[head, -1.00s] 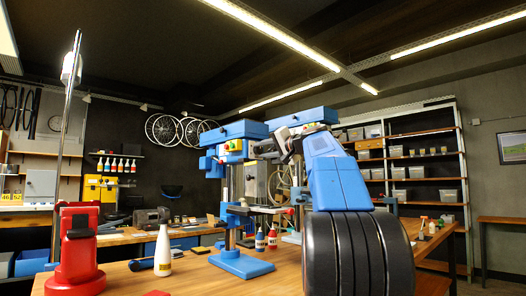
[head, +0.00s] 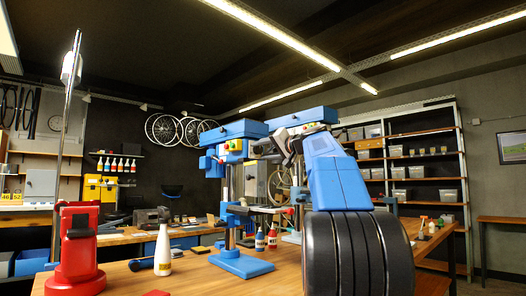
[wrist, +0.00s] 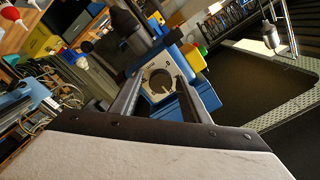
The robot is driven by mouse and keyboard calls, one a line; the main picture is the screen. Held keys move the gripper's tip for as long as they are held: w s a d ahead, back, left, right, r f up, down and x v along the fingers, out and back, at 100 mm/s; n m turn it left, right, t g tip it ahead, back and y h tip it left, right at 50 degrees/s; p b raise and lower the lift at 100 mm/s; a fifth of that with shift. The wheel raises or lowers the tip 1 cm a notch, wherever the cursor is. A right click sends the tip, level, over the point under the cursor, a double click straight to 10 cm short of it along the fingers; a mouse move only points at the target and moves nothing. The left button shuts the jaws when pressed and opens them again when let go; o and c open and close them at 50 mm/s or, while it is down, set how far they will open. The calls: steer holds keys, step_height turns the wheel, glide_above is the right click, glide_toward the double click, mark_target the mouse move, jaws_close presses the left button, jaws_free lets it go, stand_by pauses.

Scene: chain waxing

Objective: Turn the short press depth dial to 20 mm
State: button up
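A blue press (head: 242,262) stands on the bench, with a blue head and small coloured buttons. In the head view my gripper (head: 262,149) is at the right side of this press's head. In the wrist view a pale dial plate (wrist: 150,72) with a round dial (wrist: 161,84) sits on the blue housing. My gripper (wrist: 160,91) has its two dark fingers apart, one on each side of the dial. I see no clear contact. The dial's numbers and setting are too small to read. A second blue press (head: 302,116) stands behind, partly hidden by my arm.
A red stand (head: 75,255), a white bottle (head: 163,250) and small red and white bottles (head: 260,240) stand on the bench (head: 205,280). In the wrist view a dark cylindrical part (wrist: 130,28) is close to the dial. Shelves line the right wall.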

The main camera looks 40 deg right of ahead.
steer(key=shift+s+r, duration=0.1)
steer(key=s, duration=1.7)
steer(key=shift+d, duration=0.25)
steer(key=shift+s, duration=0.1)
